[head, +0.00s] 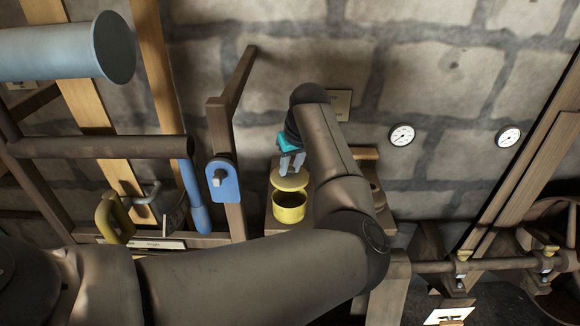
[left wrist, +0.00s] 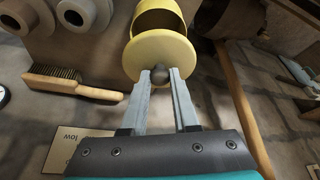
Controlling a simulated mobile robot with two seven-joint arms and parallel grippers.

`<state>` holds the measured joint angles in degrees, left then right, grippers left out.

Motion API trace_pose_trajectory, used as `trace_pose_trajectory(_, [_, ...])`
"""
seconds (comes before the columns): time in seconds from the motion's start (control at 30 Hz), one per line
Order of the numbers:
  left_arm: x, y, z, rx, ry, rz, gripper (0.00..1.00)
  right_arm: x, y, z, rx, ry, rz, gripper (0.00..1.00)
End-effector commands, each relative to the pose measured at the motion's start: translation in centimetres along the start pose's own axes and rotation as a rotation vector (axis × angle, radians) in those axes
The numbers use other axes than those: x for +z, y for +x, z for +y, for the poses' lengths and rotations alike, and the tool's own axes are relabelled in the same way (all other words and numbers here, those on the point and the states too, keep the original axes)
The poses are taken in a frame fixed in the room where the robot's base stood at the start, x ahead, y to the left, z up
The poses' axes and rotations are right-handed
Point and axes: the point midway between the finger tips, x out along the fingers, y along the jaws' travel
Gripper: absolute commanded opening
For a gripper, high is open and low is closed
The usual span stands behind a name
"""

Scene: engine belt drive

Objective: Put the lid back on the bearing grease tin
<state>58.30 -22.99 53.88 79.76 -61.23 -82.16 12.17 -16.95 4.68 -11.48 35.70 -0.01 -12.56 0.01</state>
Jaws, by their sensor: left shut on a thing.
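The yellow grease tin (head: 289,208) stands open on a small wooden shelf in the head view, its dark inside showing. It also shows at the top of the left wrist view (left wrist: 158,18). The yellow lid (head: 289,181) is a round disc with a dark knob; it shows large in the left wrist view (left wrist: 150,56). My left gripper (head: 291,163) is shut on the lid's knob (left wrist: 169,73) and holds the lid above and slightly behind the tin's mouth. In the head view the lid looks apart from the rim. My right gripper is in neither view.
A wire brush (left wrist: 72,82) and grey spools (left wrist: 75,12) are near the tin. A wooden post with a blue bracket (head: 222,180) stands left of the tin. A stone wall with gauges (head: 402,134) is behind.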

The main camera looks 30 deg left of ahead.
Motion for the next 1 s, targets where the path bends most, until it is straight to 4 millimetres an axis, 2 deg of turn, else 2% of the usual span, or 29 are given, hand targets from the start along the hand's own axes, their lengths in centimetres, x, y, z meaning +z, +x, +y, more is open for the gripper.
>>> trace_pose_trajectory(0.03, [0.3,0.7,0.0,0.001,-0.001,0.000,0.00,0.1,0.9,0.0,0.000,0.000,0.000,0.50])
trace_pose_trajectory(0.33, [1.1,2.7,0.0,0.001,-0.002,0.000,0.00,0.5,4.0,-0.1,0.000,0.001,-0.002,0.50])
trace_pose_trajectory(0.63, [1.8,4.3,0.0,-0.001,0.000,0.000,0.00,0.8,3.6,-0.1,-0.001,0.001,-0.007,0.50])
trace_pose_trajectory(1.0, [1.8,4.4,0.0,0.000,-0.001,0.000,0.00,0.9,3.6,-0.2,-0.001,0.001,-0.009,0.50])
